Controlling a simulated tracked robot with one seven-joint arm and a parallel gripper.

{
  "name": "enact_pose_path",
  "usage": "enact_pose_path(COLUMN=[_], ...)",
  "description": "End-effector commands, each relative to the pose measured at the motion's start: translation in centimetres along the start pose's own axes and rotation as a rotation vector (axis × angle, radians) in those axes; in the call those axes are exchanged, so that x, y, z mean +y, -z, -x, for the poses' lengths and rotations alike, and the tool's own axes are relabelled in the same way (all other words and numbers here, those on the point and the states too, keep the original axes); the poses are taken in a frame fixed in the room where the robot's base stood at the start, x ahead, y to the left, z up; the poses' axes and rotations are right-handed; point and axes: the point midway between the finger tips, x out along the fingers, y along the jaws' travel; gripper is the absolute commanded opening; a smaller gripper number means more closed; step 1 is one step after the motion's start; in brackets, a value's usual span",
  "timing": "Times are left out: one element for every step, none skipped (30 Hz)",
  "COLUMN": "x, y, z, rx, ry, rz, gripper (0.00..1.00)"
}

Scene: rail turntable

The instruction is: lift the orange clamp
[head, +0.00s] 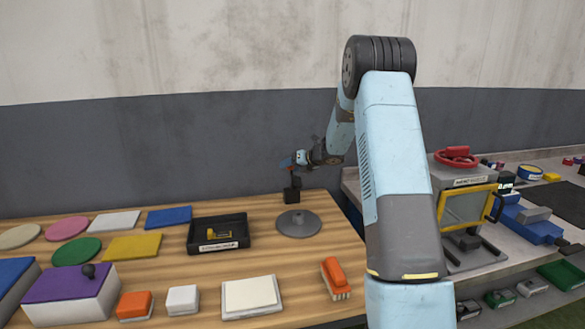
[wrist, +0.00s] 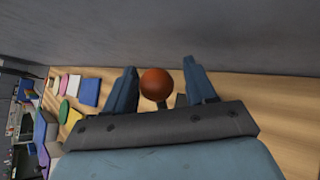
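A dark upright fixture (head: 292,190) stands by the grey round plate (head: 298,224), with a small red-orange tip at its top beside my gripper (head: 291,163). In the wrist view an orange ball-shaped knob (wrist: 156,84) shows between the two blue fingers of my gripper (wrist: 162,84). The fingers are spread apart, with a visible gap on the right of the knob. I cannot tell whether the left finger touches it. This knob seems to belong to the orange clamp; the rest of the clamp is mostly hidden in the wrist view.
A black tray (head: 245,242) holding a small yellow piece is left of the plate. An orange-topped brush (head: 334,278) lies near the front, and an orange block (head: 134,306) at front left. The grey wall is close behind. A yellow-framed machine (head: 468,208) stands right.

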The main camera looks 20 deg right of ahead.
Motion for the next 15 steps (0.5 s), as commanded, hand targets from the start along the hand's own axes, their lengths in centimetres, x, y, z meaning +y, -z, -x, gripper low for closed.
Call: enact_pose_path(x=[0.1, 0.2, 0.2, 0.2, 0.2, 0.3, 0.3, 0.3, 0.3, 0.3, 0.3, 0.3, 0.2, 0.2, 0.2], y=[0.0, 0.1, 0.1, 0.1, 0.1, 0.1, 0.1, 0.1, 0.1, 0.1, 0.1, 0.1, 0.1, 0.1, 0.1], z=[-0.1, -0.1, -0.1, -0.1, -0.1, -0.2, -0.2, -0.1, 0.0, 0.1, 0.3, 0.6, 1.0, 1.3, 1.9], rx=[0.001, 0.001, 0.002, 0.002, 0.002, 0.002, 0.003, 0.003, 0.003, 0.002, 0.002, 0.002, 0.002, 0.002, 0.002], ry=[-0.002, -0.003, -0.003, -0.004, -0.004, -0.004, -0.005, -0.005, -0.005, -0.005, -0.005, -0.004, -0.004, -0.004, -0.004], rz=[0.001, 0.001, 0.001, 0.001, 0.001, 0.001, 0.001, 0.001, 0.001, 0.001, 0.001, 0.001, 0.001, 0.001, 0.002], gripper=[0.60, 0.60, 0.60, 0.60, 0.60, 0.60, 0.60, 0.60, 0.60, 0.60, 0.60, 0.60, 0.60, 0.60, 0.60])
